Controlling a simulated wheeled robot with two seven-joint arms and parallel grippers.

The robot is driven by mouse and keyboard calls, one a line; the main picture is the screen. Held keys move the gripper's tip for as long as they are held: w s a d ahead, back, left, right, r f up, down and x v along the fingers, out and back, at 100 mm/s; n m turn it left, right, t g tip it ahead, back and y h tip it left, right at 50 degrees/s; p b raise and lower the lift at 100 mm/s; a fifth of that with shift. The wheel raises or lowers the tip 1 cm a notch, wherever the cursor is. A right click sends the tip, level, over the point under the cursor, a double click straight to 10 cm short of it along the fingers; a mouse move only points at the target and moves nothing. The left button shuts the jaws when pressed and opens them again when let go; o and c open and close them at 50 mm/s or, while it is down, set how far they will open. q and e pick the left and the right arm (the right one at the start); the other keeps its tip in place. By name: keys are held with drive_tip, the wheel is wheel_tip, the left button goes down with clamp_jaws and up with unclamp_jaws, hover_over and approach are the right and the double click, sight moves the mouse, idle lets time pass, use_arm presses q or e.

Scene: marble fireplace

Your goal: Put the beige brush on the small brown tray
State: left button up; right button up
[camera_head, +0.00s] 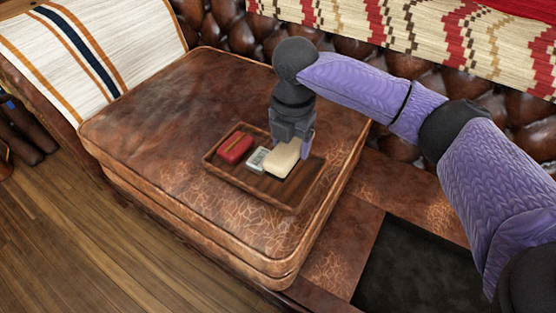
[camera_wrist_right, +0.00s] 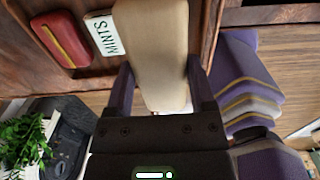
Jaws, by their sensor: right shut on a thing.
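The small brown tray (camera_head: 285,203) lies on the leather cushion in the head view. The beige brush (camera_head: 283,160) is over the tray's right part, beside the mints tin; I cannot tell whether it rests on the tray or hangs just above it. My right gripper (camera_head: 292,146) points down over the tray and is shut on the brush. In the right wrist view, the brush (camera_wrist_right: 152,50) sits between the two fingers (camera_wrist_right: 162,88), its far end cut off by the top edge. My left gripper is not in view.
A red case (camera_head: 235,147) and a mints tin (camera_head: 257,159) lie in the tray's left part. The tray's front right part is bare. Free cushion (camera_head: 150,125) extends to the left. A tufted backrest with a patterned blanket (camera_head: 440,35) stands behind.

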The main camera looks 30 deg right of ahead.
sight(291, 144)
wheel_tip(291, 144, down, 6)
drive_tip(key=b, duration=0.3)
drive_tip(key=shift+f, duration=0.15)
drive_tip(key=shift+r, duration=0.3)
drive_tip(key=shift+c, duration=0.6)
drive_tip(key=shift+f, duration=0.1)
drive_tip(key=o, duration=1.3)
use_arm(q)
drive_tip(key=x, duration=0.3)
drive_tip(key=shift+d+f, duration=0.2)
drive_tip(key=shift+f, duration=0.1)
use_arm(e)
wheel_tip(291, 144, up, 12)
drive_tip(key=p, duration=0.8)
drive_tip(key=shift+r+p, duration=0.25)
drive_tip(key=shift+p, duration=0.15)
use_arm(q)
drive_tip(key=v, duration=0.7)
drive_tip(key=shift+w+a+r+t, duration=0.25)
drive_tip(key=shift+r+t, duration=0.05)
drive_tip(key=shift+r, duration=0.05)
use_arm(e)
drive_tip(key=shift+f, duration=0.1)
